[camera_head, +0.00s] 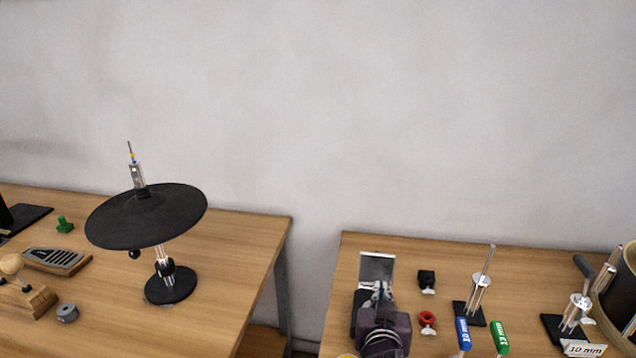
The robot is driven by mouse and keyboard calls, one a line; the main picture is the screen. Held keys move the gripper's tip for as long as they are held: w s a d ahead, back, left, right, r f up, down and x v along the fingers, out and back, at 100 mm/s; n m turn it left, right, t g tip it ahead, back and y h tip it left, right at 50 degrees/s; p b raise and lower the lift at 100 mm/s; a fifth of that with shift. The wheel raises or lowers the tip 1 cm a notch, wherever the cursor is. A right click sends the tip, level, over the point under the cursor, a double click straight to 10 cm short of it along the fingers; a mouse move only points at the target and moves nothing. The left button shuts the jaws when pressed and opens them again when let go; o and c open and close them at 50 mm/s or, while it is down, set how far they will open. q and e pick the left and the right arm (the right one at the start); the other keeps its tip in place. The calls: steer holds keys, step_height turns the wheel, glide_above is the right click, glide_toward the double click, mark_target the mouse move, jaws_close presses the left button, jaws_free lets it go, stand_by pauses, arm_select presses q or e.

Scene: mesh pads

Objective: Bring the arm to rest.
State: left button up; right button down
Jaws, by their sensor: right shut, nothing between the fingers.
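My right gripper (380,291) shows at the bottom, right of the middle, over the right-hand table (416,252). It points away toward the wall, and its fingers are shut with nothing between them. A purple-grey part of my arm shows just below it. A small upright grey plate (377,267) stands behind the gripper and is partly covered by it. I cannot tell whether they touch. My left gripper is not in view.
Black and red clamps (428,322), rod stands (478,285) and blue and green labelled pieces (463,333) crowd the right. The left table (230,270) holds a large black disc on a stand (147,215). A gap separates the tables.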

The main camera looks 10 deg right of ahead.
steer(key=s+d+f+g, duration=0.1)
steer(key=s+f, duration=0.3)
steer(key=s, duration=0.1)
steer(key=s+d+f+n+g+y, duration=0.1)
steer(key=s+f+g, duration=0.1)
steer(key=s+f, duration=0.2)
steer(key=s+d+f+n+g, duration=0.1)
steer(key=s+f+g, duration=0.1)
steer(key=s+f, duration=0.2)
steer(key=shift+s+f+y, duration=0.15)
steer(key=shift+s+y, duration=0.05)
steer(key=shift+s, duration=0.7)
steer(key=shift+s+f+y, duration=0.15)
steer(key=shift+s+y, duration=0.05)
steer(key=shift+s, duration=0.7)
steer(key=s+a+f+n+g+y, duration=0.1)
steer(key=s+f+n+g, duration=0.15)
steer(key=s, duration=0.65)
steer(key=s+a+f+n+g+y, duration=0.1)
steer(key=s+g, duration=0.2)
steer(key=s, duration=0.5)
step_height(320, 180, down, 28)
steer(key=s+f+g, duration=0.1)
steer(key=s, duration=0.2)
steer(key=s+d+f+g, duration=0.1)
steer(key=s+d+f, duration=0.1)
steer(key=s+f, duration=1.2)
steer(key=shift+s+d+f+b, duration=0.2)
steer(key=shift+s+d+b, duration=0.2)
steer(key=shift+s, duration=0.65)
